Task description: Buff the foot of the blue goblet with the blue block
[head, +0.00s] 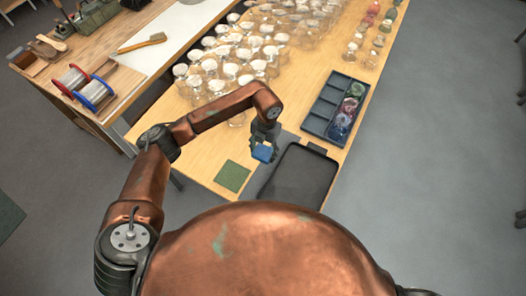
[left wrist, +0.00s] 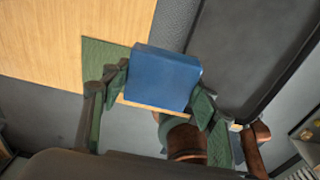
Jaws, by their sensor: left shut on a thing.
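My left gripper (head: 264,146) is shut on the blue block (head: 262,154), over the front part of the table near the black tray's upper left corner. In the left wrist view the blue block (left wrist: 166,78) sits between the two fingers of the gripper (left wrist: 155,97). Several glass pieces lie in the compartment tray (head: 319,111) right of the gripper. A bluish one (head: 343,119) among them may be the blue goblet, but it is too small to tell, and its foot cannot be made out. My right gripper is out of view.
A black tray (head: 300,178) lies at the table's front edge, with a green mat (head: 232,176) to its left. Many clear glasses (head: 240,55) crowd the table behind; coloured ones stand at the far right. A side bench holds wire spools (head: 95,93) and a brush (head: 142,43).

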